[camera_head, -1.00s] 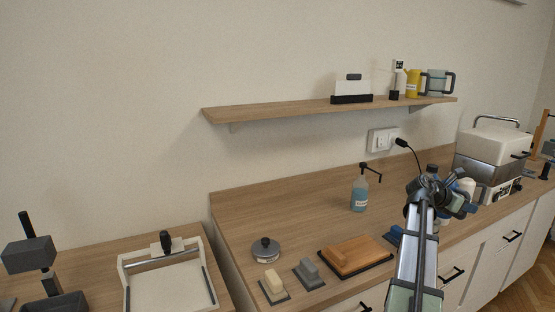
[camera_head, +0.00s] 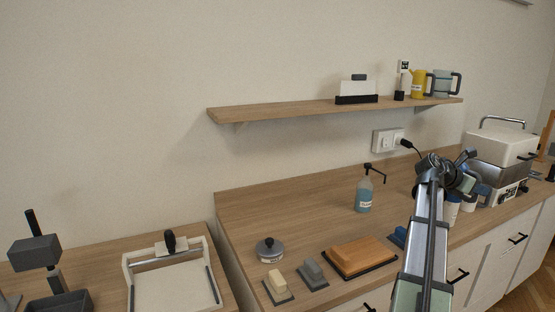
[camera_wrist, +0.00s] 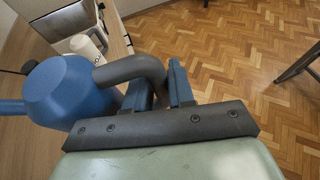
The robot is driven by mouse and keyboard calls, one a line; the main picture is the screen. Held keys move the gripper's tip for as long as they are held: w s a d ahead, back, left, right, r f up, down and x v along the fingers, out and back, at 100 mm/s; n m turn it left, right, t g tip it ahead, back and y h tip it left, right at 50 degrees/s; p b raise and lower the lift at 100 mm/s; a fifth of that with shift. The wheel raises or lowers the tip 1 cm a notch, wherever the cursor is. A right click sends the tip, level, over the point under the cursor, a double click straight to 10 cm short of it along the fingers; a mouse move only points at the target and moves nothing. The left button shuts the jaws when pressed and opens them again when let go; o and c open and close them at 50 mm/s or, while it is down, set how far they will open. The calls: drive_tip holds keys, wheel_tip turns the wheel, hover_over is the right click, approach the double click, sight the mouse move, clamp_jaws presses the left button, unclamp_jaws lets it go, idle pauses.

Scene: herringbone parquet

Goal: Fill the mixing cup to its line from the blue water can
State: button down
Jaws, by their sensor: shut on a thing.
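The blue water can (camera_wrist: 68,92) fills the left of the wrist view, with its dark curved handle (camera_wrist: 135,68) toward my gripper (camera_wrist: 160,88). My gripper is shut on that handle, and the can looks held off the counter. In the head view my gripper (camera_head: 474,184) is over the right part of the counter, mostly hidden by my arm. A white cup-like thing (camera_wrist: 84,46) stands beyond the can; I cannot tell whether it is the mixing cup. No fill line is visible. White vessels (camera_head: 452,212) also show partly behind my arm.
A white-and-steel machine (camera_head: 503,160) stands at the right of the counter. A blue soap bottle (camera_head: 363,195) and an orange-brown block (camera_head: 358,256) are left of my arm. The shelf (camera_head: 300,108) holds a yellow jug (camera_head: 418,85). The counter's back left is clear.

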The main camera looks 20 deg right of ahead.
wheel_tip(320, 180, down, 11)
drive_tip(key=w+d+n+t, duration=0.2)
drive_tip(key=w+d+t, duration=0.1)
drive_tip(key=w, duration=0.5)
drive_tip(key=w+d+n+t, duration=0.2)
drive_tip(key=w+n+t, duration=0.1)
drive_tip(key=w, duration=0.5)
drive_tip(key=w+d+n+t, duration=0.3)
drive_tip(key=w+t, duration=0.1)
drive_tip(key=w, duration=0.4)
drive_tip(key=shift+w+d+f+y, duration=0.25)
drive_tip(key=shift+d+f+y, duration=0.05)
drive_tip(key=shift+f+y, duration=0.1)
drive_tip(key=shift+r, duration=0.15)
drive_tip(key=shift+r, duration=2.9)
drive_tip(key=shift+r, duration=2.95)
drive_tip(key=shift+r, duration=0.1)
